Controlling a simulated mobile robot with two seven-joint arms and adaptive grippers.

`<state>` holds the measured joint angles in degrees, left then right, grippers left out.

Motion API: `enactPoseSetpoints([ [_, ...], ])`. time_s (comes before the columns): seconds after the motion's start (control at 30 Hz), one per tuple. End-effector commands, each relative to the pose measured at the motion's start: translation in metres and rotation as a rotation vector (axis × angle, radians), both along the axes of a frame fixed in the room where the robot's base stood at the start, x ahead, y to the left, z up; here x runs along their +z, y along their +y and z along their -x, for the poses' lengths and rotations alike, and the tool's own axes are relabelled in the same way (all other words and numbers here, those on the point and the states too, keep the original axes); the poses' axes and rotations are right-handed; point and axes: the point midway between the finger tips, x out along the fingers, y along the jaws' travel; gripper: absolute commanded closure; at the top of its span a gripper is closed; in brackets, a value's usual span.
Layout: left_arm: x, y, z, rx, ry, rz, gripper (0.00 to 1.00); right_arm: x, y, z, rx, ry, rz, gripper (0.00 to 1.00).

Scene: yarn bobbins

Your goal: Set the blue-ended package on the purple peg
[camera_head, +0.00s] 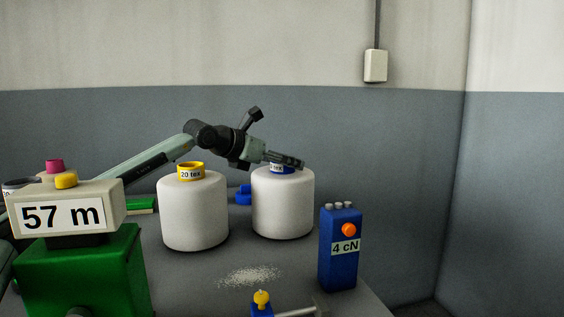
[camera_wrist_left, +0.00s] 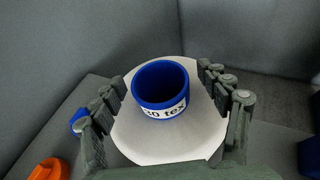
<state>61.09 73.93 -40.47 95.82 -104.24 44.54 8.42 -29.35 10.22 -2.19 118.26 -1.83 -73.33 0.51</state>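The blue-ended package (camera_head: 282,208) is a white yarn package standing upright on the table. My left gripper (camera_head: 290,160) is over the top of this package in the head view. In the left wrist view its fingers (camera_wrist_left: 166,100) are spread open on either side of the blue end, with gaps between. I cannot make out a purple peg in either view. My right gripper is not in view.
A yellow-ended package (camera_head: 195,212) stands left of the blue-ended one. A blue "4 cN" box (camera_head: 340,262) stands to the right. A green "57 m" counter (camera_head: 80,270) fills the front left, partly hiding a magenta-topped thing (camera_head: 54,166). An orange piece (camera_wrist_left: 48,170) lies nearby.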

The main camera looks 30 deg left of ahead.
Motion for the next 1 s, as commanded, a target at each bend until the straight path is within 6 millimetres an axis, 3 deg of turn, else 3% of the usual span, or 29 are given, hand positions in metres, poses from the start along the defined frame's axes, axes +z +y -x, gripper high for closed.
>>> enactPoseSetpoints([
  [0.1,-0.008,0.0,0.0,-0.001,0.015,-0.002,0.25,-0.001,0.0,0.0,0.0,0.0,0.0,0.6],
  [0.27,-0.004,0.001,0.005,0.0,0.011,-0.001,0.25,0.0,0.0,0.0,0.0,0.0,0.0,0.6],
  [0.7,0.032,0.018,0.083,0.003,0.005,-0.006,0.25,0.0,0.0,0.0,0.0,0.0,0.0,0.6],
  [1.0,0.043,0.021,0.108,0.001,0.003,-0.001,0.25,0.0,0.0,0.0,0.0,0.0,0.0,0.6],
])
